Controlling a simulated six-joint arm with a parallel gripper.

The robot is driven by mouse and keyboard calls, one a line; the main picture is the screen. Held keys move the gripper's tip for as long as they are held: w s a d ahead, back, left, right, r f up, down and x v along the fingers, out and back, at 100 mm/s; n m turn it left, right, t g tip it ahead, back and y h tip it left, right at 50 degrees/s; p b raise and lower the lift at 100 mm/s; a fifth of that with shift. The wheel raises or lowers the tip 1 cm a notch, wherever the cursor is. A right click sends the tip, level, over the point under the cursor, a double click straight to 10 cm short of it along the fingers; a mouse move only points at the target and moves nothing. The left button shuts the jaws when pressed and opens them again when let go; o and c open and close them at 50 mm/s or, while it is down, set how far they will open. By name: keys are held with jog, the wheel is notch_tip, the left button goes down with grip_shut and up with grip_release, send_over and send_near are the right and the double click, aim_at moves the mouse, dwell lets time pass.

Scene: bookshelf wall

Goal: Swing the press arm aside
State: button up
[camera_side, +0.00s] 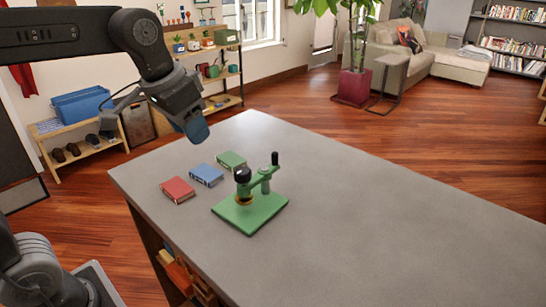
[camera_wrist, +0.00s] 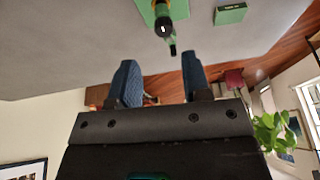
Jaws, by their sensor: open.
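A green press (camera_side: 250,213) stands upright on the grey table. Its green press arm (camera_side: 258,180) reaches over the base plate, with a round black knob (camera_side: 242,174) at one end and an upright black handle (camera_side: 275,158) at the other. Below the knob is a dark part with an orange band. My gripper (camera_side: 197,131) hangs in the air up and left of the press, apart from it. In the wrist view my gripper (camera_wrist: 160,62) has its blue fingers spread and empty. The press (camera_wrist: 163,14) shows at the top, partly cut off, beyond the fingertips.
A red book (camera_side: 178,190), a blue book (camera_side: 206,174) and a green book (camera_side: 231,161) lie in a row left of and behind the press. The green book (camera_wrist: 230,14) also shows in the wrist view. The table (camera_side: 400,220) is clear to the right.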

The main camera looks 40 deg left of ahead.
jog(key=w+r+g, duration=0.1)
jog(key=w+g, duration=0.1)
jog(key=w, duration=1.2)
jog(key=m+g, duration=0.2)
send_over(275, 153)
notch_tip(275, 153, down, 4)
jog(key=f, duration=0.1)
notch_tip(275, 153, down, 13)
jog(key=shift+a+r, duration=0.1)
jog(key=shift+r, duration=0.05)
grip_shut()
